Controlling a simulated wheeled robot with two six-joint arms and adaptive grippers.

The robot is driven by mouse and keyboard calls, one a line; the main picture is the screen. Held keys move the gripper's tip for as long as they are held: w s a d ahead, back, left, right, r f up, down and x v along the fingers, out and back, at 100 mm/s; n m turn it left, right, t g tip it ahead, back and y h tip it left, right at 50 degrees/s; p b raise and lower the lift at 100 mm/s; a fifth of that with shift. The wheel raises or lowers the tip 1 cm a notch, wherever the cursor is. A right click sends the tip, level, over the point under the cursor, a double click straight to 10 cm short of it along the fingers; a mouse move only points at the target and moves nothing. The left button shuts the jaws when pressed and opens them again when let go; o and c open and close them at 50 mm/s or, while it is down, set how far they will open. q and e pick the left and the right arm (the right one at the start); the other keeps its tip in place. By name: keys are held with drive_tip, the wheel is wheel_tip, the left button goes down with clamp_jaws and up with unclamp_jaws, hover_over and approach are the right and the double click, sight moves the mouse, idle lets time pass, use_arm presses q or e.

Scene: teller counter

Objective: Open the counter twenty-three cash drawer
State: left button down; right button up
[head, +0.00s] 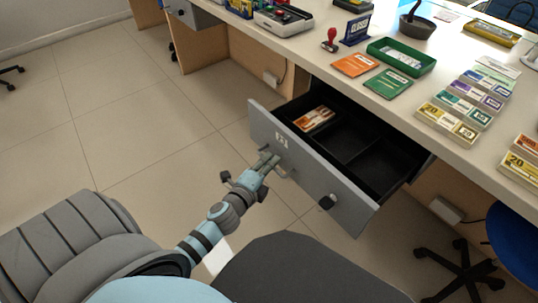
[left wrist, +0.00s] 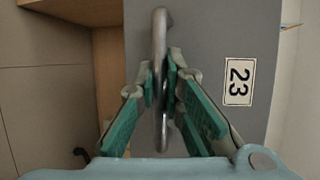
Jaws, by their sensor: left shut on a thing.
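The cash drawer (head: 306,168) has a grey front and is pulled well out from under the counter. Its black tray shows compartments, with a banknote bundle (head: 314,119) in the far left one. In the left wrist view a plate (left wrist: 239,81) on the grey front reads 23. My left gripper (head: 268,160) is at the drawer front. In the left wrist view its green-padded fingers (left wrist: 163,88) are shut on the metal bar handle (left wrist: 160,50). A dark round knob or lock (head: 328,202) sits on the front, right of the handle. My right gripper is not in view.
The counter top (head: 340,84) holds a green tray (head: 402,56), orange and green packets, several banknote bundles (head: 447,124), a red stamp (head: 330,40) and a dark bowl (head: 416,26). A blue chair (head: 515,235) stands at right.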

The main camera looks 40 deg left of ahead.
use_arm(q)
drive_tip(key=shift+s, duration=0.1)
drive_tip(key=c, duration=2)
unclamp_jaws()
drive_tip(key=shift+o, duration=0.2)
drive_tip(key=s+d+r, duration=0.1)
drive_tip(key=s+r, duration=0.1)
drive_tip(key=s, duration=0.9)
drive_tip(key=shift+s, duration=0.4)
